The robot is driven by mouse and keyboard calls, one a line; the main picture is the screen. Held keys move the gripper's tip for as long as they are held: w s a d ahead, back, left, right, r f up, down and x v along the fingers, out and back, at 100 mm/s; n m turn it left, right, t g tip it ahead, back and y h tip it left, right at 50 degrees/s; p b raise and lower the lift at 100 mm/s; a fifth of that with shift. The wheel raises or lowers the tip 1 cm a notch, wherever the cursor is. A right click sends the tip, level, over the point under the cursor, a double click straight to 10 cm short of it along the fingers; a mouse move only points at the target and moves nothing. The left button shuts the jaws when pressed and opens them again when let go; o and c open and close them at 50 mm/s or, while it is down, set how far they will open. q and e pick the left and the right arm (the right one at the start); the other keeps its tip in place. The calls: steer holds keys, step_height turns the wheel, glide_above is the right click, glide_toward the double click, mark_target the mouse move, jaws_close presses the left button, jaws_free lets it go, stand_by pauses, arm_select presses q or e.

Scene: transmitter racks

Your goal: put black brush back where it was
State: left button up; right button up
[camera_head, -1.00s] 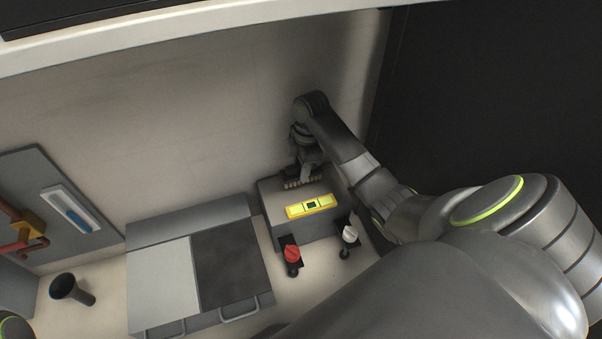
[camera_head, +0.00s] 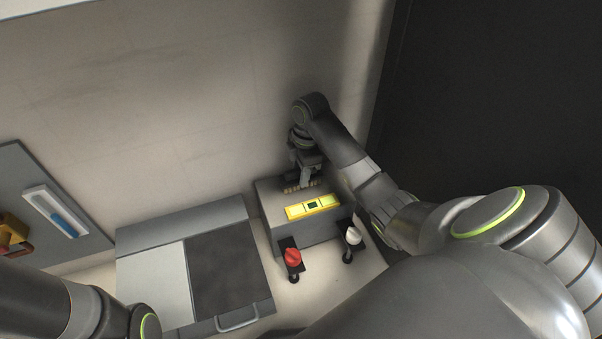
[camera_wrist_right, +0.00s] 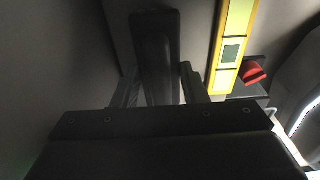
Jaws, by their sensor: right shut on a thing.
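The black brush shows in the right wrist view as a dark handle (camera_wrist_right: 157,45) between my right gripper's two fingers (camera_wrist_right: 158,86). In the head view its row of pale bristles (camera_head: 300,188) lies at the back of the grey box (camera_head: 268,203), behind the yellow level. My right gripper (camera_head: 305,172) is shut on the brush and hangs just above that box. I cannot tell whether the bristles touch the box top. My left arm enters at the lower left of the head view, but its gripper does not show.
A yellow level (camera_head: 313,207) lies on the box. A red knob (camera_head: 292,257) and a white knob (camera_head: 353,237) stand in front. A grey case (camera_head: 184,232) with a handle is to the left. A wall panel (camera_head: 18,172) with a blue-and-white piece is at far left.

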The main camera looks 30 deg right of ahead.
stand_by(0.4)
steer(key=o, duration=1.1)
steer(key=shift+f, duration=0.15)
